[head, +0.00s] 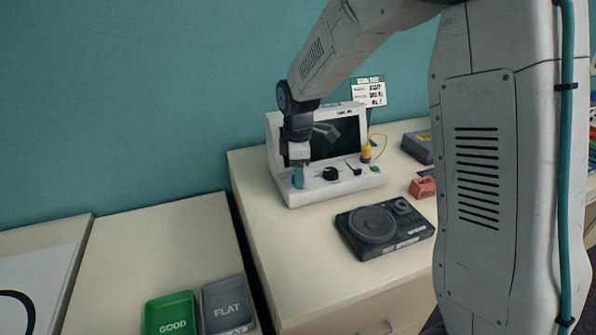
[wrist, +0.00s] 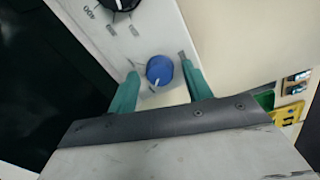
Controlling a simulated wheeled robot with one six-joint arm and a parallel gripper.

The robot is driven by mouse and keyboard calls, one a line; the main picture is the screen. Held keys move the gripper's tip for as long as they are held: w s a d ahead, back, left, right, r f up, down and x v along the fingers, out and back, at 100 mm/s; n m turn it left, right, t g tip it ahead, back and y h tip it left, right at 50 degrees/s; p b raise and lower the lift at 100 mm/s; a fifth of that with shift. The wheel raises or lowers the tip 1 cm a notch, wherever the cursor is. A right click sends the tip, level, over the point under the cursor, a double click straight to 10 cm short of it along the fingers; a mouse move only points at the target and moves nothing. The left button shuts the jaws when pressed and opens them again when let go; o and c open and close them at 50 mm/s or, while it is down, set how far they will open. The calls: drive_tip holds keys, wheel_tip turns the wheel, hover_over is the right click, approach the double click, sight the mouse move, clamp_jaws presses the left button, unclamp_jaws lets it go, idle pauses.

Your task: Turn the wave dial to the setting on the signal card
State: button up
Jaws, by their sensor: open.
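A white instrument (head: 322,190) with a dark screen stands on the cream bench. In the wrist view, a blue knob (wrist: 160,70) with a white pointer line sits on its panel, the line towards the bottom of the picture. My gripper (wrist: 160,80) is open, its teal fingers on either side of the blue knob, apart from it as far as I can tell. A black dial (wrist: 121,4) with "400" beside it is partly cut off; it also shows in the head view (head: 330,173). The signal card (head: 369,91) stands behind the instrument; its lines are too small to read.
A yellow plug-like part (head: 366,152) with a cable is at the instrument's right. A black speaker-like box (head: 385,228) lies in front. A red block (head: 422,187) and a grey-blue box (head: 418,146) are to the right. Green GOOD (head: 170,315) and grey FLAT (head: 226,305) trays lie front left.

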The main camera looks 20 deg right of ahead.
drive_tip(key=c, duration=1)
drive_tip(key=shift+m, duration=0.4)
drive_tip(key=m, duration=1.1)
drive_tip(key=shift+w+m+g, duration=0.1)
drive_tip(key=shift+m+g, duration=0.2)
drive_tip(key=shift+m, duration=1.8)
